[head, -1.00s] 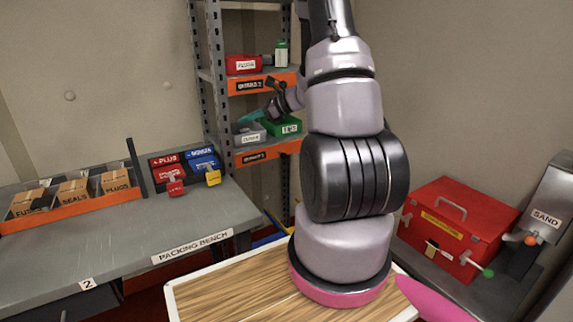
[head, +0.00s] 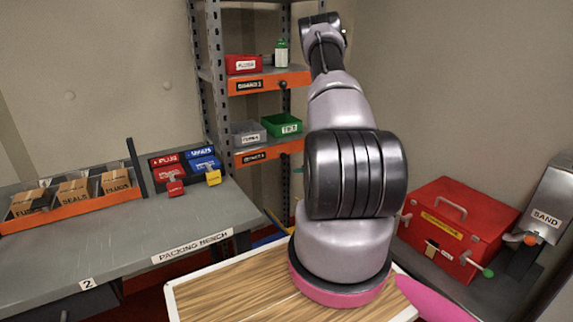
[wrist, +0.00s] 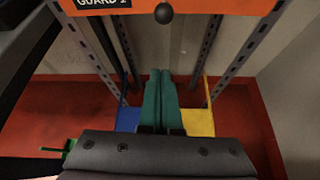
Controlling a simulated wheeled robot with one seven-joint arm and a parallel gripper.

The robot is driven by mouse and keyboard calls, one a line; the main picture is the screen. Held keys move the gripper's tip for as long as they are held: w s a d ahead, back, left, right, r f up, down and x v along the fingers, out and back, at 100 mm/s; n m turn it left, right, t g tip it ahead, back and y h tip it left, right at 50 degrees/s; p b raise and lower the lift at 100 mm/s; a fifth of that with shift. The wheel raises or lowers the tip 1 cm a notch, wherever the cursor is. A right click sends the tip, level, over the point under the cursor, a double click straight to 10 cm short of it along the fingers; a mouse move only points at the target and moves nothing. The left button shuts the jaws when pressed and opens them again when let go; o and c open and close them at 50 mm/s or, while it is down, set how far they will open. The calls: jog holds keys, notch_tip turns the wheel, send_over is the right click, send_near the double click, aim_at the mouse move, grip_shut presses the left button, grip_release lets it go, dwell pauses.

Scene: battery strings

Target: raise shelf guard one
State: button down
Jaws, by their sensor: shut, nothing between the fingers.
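Shelf guard one is the lower orange strip (head: 270,151) along the front of the lower rack shelf in the head view. In the wrist view, the orange guard (wrist: 220,5) labelled GUARD 1 crosses the top edge of the picture, with a round dark knob (wrist: 164,13) on its front. My gripper (wrist: 160,78) shows in the wrist view with its teal fingers shut together and empty. The fingers appear below the knob in the picture, apart from it.
An upper orange guard (head: 270,81) with a dark knob fronts the shelf above. Grey (head: 247,133) and green (head: 283,125) bins stand behind guard one. Metal rack posts (wrist: 245,50) flank the gripper. Blue (wrist: 128,119) and yellow (wrist: 198,121) surfaces lie lower down.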

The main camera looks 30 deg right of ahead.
aim_at(281, 154)
jog(key=x, duration=1)
jog(key=shift+w+d+r, duration=0.1)
jog(key=shift+w+r, duration=0.05)
jog(key=shift+r, duration=0.85)
jog(key=shift+w+d+r, duration=0.1)
jog(key=shift+w+r, duration=0.1)
jog(key=shift+r, duration=0.8)
notch_tip(281, 154, up, 7)
jog(key=shift+f, duration=0.25)
